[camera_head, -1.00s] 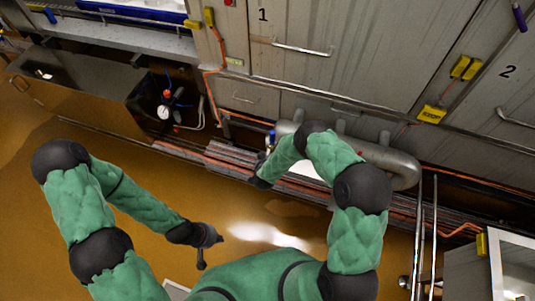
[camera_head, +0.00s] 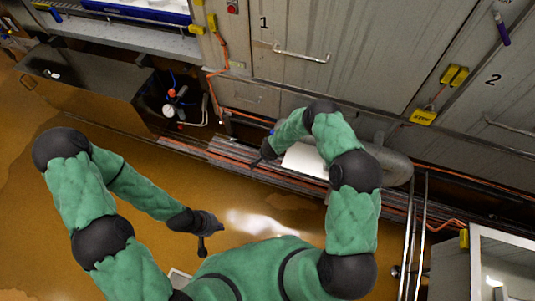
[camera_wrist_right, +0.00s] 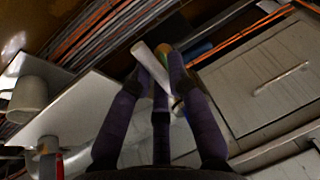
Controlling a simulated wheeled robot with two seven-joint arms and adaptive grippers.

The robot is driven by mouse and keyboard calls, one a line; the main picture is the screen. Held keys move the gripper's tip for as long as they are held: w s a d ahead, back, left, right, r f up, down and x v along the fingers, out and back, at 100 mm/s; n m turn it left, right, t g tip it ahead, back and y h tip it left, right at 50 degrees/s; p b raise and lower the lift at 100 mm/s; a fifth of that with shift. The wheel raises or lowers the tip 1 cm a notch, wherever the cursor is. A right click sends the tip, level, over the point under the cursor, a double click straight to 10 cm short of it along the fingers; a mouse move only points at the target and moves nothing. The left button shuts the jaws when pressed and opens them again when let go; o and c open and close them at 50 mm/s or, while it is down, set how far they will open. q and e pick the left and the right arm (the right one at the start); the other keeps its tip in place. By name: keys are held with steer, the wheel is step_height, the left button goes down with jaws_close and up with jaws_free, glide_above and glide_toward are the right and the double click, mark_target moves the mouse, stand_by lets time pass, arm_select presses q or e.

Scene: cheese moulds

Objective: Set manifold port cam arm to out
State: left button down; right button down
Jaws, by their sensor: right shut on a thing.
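In the right wrist view a pale grey bar (camera_wrist_right: 152,64), which looks like the cam arm, lies slantwise between the fingers of my right gripper (camera_wrist_right: 160,72). The fingers are shut on it. A brownish rounded part and a blue part (camera_wrist_right: 197,49) sit just beyond the fingertips. In the head view my right gripper (camera_head: 264,154) is small and dark at the manifold's left end, and my arm hides the port there. The steel manifold pipe (camera_head: 396,167) runs behind my right arm. My left gripper (camera_head: 204,240) hangs over the floor, away from the manifold; its fingers are unclear.
A white plate (camera_head: 303,161) lies beside my right forearm. Pipes and orange cables run along the wall foot. A gauge with red and blue fittings (camera_head: 170,108) stands at the left. Vertical steel pipes (camera_head: 414,235) stand at the right. The brown floor at left is clear.

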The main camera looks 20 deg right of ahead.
stand_by(0.3)
steer(key=c, duration=1.2)
jaws_free()
steer(key=shift+o, duration=0.2)
steer(key=v, duration=1.2)
steer(key=s+a+n+g+y, duration=0.2)
steer(key=s+a, duration=0.1)
steer(key=s, duration=0.9)
steer(key=s+a+f+n+g+y+b, duration=0.1)
steer(key=s+a+n+g+y, duration=0.1)
steer(key=s, duration=1.1)
steer(key=shift+a+f, duration=0.25)
steer(key=shift+a, duration=0.5)
